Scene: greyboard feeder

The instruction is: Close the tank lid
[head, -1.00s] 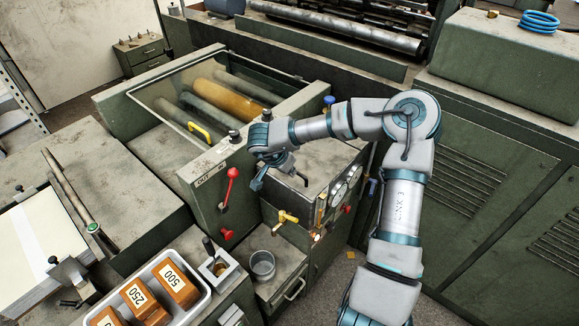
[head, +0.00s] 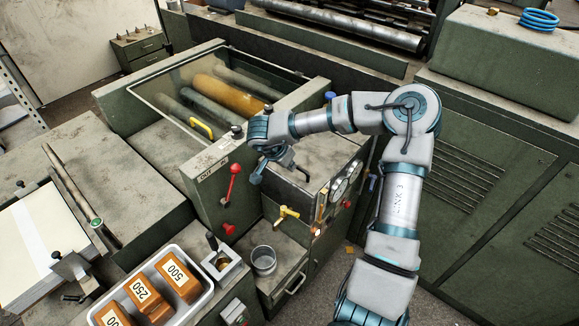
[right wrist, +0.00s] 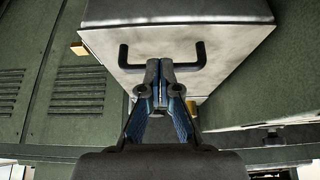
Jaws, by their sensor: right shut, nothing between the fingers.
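The tank lid (head: 325,152) is a worn grey metal plate on top of the green tank, partly hidden by my right arm. In the head view it looks roughly flat; I cannot tell whether it sits fully down. In the right wrist view the lid (right wrist: 230,40) fills the upper middle, with a black bar handle (right wrist: 199,58) on it. My right gripper (head: 257,178) is at the lid's left front corner region. In the right wrist view its fingertips (right wrist: 160,66) are together and empty, overlapping the handle's middle; contact is unclear. My left gripper is out of view.
Below are a yellow tap (head: 287,213), a metal cup (head: 264,260) and a tray of numbered blocks (head: 207,293). Gauges (head: 340,187) line the tank's side.

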